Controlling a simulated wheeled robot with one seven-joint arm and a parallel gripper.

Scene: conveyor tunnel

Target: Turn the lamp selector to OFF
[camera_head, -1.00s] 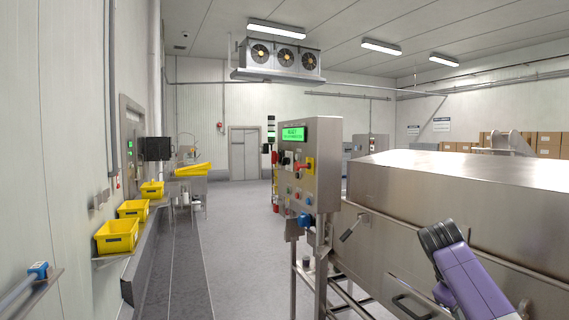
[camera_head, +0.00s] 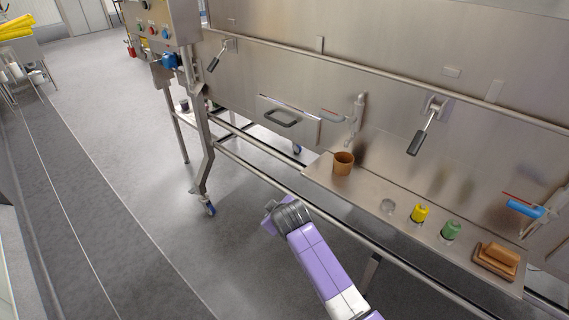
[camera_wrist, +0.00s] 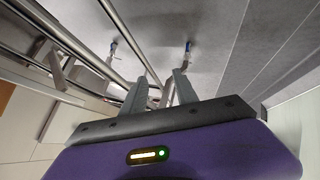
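The lower part of the steel control panel (camera_head: 181,24) shows at the top left of the head view, with its upper part cut off. Small red, green and blue controls are on its face, and a dark knob sits at the cut-off top edge. I cannot tell which control is the lamp selector, or its setting. My gripper (camera_wrist: 160,76) shows in the wrist view with its two grey fingers apart and nothing between them. Beyond the fingers are floor, steel rails and caster feet. The panel is not recognisable in the wrist view.
A steel machine (camera_head: 330,60) with handles fills the right. Its low shelf (camera_head: 366,196) holds a brown cup (camera_head: 343,163), yellow and green small containers and a brown block (camera_head: 496,257). Rails and legs stand below.

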